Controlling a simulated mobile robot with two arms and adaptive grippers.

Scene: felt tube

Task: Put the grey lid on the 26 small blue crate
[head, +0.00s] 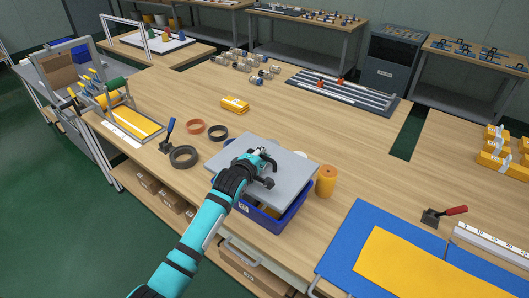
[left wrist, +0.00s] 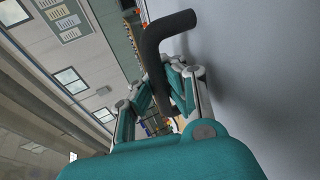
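The grey lid (head: 293,167) is a flat square plate with a black handle, seen in the middle of the head view. It is over the blue crate (head: 293,213), whose front and right walls show below it. The lid looks slightly turned against the crate; I cannot tell whether it touches the rim. My left gripper (head: 264,162) is at the lid's top. In the left wrist view the dark bent handle (left wrist: 165,40) passes between the fingers (left wrist: 172,92), which look closed around it, with the grey lid surface (left wrist: 260,70) at right. My right gripper is not in view.
An orange roll (head: 326,181) stands close to the crate's right side. Tape rings (head: 184,156) and a blue-handled tool (head: 169,136) lie to the left. Blue and yellow sheets (head: 410,262) lie at front right. The bench (head: 340,130) behind the crate is mostly clear.

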